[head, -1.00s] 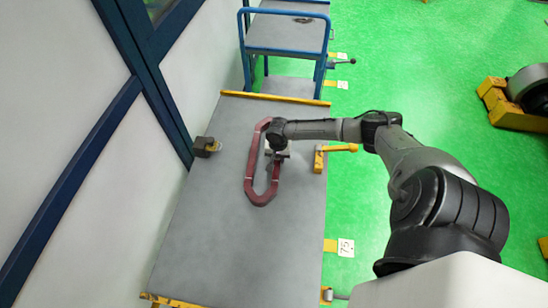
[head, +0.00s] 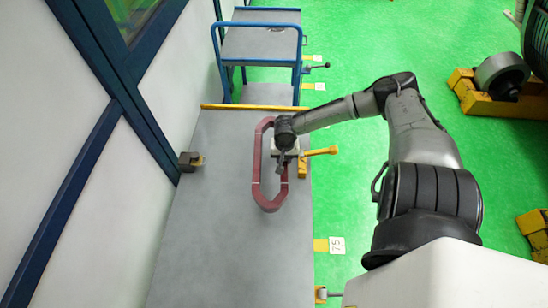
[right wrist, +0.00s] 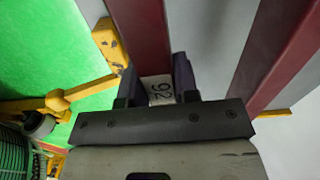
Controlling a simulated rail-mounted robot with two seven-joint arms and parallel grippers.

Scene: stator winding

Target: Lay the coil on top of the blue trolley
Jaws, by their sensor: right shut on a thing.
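The coil (head: 259,178) is a long dark red ring with angled ends, over the grey tabletop (head: 218,235) in the head view. My right gripper (head: 283,164) is shut on its right long side. In the right wrist view, the coil's dark red bar (right wrist: 142,35) runs down to between the fingers of the right gripper (right wrist: 158,85). The coil's other long side (right wrist: 278,55) passes at the right. How high the coil is above the table is hard to tell. The blue trolley (head: 258,43), with a grey top and blue rails, stands beyond the table's far end. My left gripper is not in view.
A yellow strip (head: 252,107) edges the table's far end. A yellow clamp handle (head: 320,151) stands by the right edge. A small dark and brass block (head: 190,161) sits at the left edge, near the wall.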

